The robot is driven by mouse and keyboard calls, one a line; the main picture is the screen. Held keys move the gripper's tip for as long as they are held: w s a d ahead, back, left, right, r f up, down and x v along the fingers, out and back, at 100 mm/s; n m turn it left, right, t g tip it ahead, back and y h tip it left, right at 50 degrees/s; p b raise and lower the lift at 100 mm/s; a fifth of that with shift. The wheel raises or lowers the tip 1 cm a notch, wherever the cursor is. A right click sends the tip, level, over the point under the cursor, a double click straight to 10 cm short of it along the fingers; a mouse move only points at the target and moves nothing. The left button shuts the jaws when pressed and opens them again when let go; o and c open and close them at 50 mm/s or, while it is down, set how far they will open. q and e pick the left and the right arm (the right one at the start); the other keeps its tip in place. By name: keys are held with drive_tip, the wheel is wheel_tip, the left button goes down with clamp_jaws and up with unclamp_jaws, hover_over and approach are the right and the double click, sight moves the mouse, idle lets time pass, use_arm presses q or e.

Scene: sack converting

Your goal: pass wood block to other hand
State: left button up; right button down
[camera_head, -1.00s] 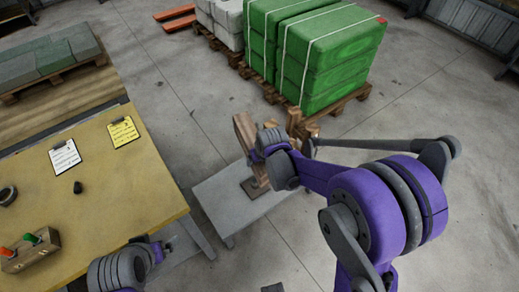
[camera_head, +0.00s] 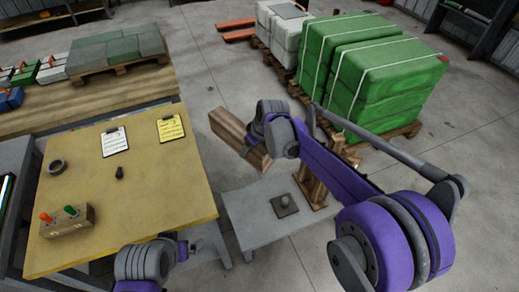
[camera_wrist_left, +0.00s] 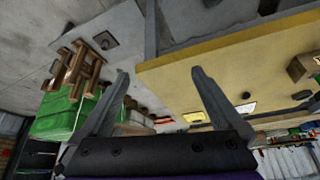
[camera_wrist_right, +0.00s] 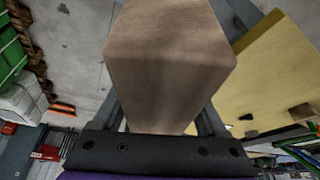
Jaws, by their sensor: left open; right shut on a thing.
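The wood block (camera_head: 234,132) is a long brown bar held in the air above the gap between the yellow-topped table and the low grey table. My right gripper (camera_head: 252,148) is shut on it; in the right wrist view the block (camera_wrist_right: 170,60) fills the space between the fingers. My left gripper (camera_head: 188,247) is low at the near right corner of the yellow table, apart from the block. In the left wrist view its fingers (camera_wrist_left: 160,95) are spread wide with nothing between them.
The yellow-topped table (camera_head: 130,190) carries two clipboards, a dark ring, a small dark object and a wooden box with red and green knobs (camera_head: 68,220). The low grey table (camera_head: 245,212) holds a dark plate with a knob (camera_head: 285,203). Green sacks (camera_head: 385,75) stand on a pallet behind.

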use_arm(q)
drive_tip(key=w+d+r+n+g, duration=0.2)
drive_tip(key=w+r, duration=0.5)
drive_tip(key=w, duration=0.4)
drive_tip(key=w+d+r+n+g, duration=0.1)
drive_tip(key=w+d+r+n, duration=0.1)
drive_tip(key=w+r, duration=0.7)
drive_tip(key=n+g+h, duration=0.1)
drive_tip(key=n+g, duration=0.3)
hover_over(227, 140)
wheel_tip(227, 140, down, 6)
drive_tip(key=f, duration=1.1)
drive_tip(key=shift+s, duration=0.4)
use_arm(e)
drive_tip(key=a+f, duration=0.4)
drive_tip(key=a, duration=0.1)
drive_tip(key=shift+a+f, duration=0.25)
drive_tip(key=shift+f, duration=0.15)
